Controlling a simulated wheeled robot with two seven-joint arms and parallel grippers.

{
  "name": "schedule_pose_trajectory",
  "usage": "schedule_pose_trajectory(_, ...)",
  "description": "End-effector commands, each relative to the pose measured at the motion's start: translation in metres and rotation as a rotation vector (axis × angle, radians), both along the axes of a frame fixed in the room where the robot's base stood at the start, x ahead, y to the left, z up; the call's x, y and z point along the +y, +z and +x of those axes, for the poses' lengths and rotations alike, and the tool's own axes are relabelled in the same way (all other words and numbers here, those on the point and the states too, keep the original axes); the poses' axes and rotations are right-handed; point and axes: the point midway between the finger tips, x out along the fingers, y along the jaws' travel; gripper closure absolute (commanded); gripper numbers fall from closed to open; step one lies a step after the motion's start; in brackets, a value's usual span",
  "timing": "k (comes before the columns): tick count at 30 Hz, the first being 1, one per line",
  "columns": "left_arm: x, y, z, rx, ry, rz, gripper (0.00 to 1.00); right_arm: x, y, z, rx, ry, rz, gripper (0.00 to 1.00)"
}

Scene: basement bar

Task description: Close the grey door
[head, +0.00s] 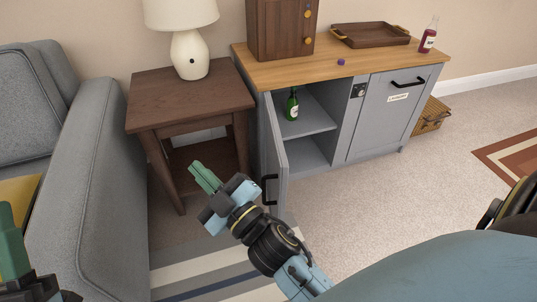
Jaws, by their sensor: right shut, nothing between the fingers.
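The grey door (276,150) of the grey cabinet (352,135) stands open, swung out toward me from the cabinet's left side and seen nearly edge-on. Its black handle (269,190) is near its free edge. My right gripper (203,176) is shut and empty, its green fingers together. In the picture it is left of the door, in front of the side table, with a visible gap to the handle. My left gripper (14,258) shows only in part at the lower left edge; its jaw opening cannot be judged.
A green bottle (292,104) stands inside the open compartment. The other cabinet door (385,112) is closed. A brown side table (190,100) with a lamp (189,50) stands left of the cabinet, then a grey sofa (100,190).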

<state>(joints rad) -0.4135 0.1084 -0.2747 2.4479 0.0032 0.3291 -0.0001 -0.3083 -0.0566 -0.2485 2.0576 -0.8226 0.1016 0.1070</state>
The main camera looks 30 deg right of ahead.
Motion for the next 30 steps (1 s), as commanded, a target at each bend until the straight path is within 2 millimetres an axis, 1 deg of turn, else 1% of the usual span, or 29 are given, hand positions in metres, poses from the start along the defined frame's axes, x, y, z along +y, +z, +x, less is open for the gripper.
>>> schedule_pose_trajectory(1,-0.001,-0.001,0.006,0.061,0.001,0.018,0.51,-0.005,-0.025,0.013,0.097,-0.085,-0.089,1.00)
schedule_pose_trajectory(3,-0.003,-0.008,0.014,0.147,0.003,0.045,0.51,-0.019,-0.062,0.023,0.217,-0.213,-0.221,1.00)
schedule_pose_trajectory(6,-0.004,-0.019,0.023,0.270,0.006,0.080,0.51,-0.043,-0.101,0.027,0.357,-0.405,-0.404,1.00)
schedule_pose_trajectory(9,-0.004,-0.032,0.030,0.387,0.009,0.115,0.51,-0.065,-0.123,0.021,0.448,-0.590,-0.576,1.00)
schedule_pose_trajectory(11,-0.004,-0.040,0.032,0.449,0.010,0.133,0.51,-0.076,-0.128,0.015,0.479,-0.692,-0.667,1.00)
schedule_pose_trajectory(14,-0.004,-0.051,0.034,0.537,0.011,0.158,0.51,-0.087,-0.128,0.005,0.496,-0.829,-0.788,1.00)
schedule_pose_trajectory(18,-0.003,-0.062,0.035,0.612,0.011,0.180,0.51,-0.092,-0.122,-0.005,0.484,-0.949,-0.891,1.00)
schedule_pose_trajectory(21,-0.003,-0.064,0.035,0.630,0.012,0.185,0.51,-0.093,-0.118,-0.007,0.473,-0.989,-0.923,1.00)
schedule_pose_trajectory(23,-0.004,-0.063,0.035,0.621,0.011,0.182,0.51,-0.096,-0.118,-0.006,0.471,-1.000,-0.930,1.00)
schedule_pose_trajectory(26,-0.005,-0.057,0.034,0.575,0.008,0.169,0.51,-0.103,-0.118,0.003,0.469,-1.002,-0.932,1.00)
schedule_pose_trajectory(30,-0.007,-0.038,0.029,0.458,-0.001,0.133,0.51,-0.120,-0.119,0.024,0.468,-1.002,-0.929,1.00)
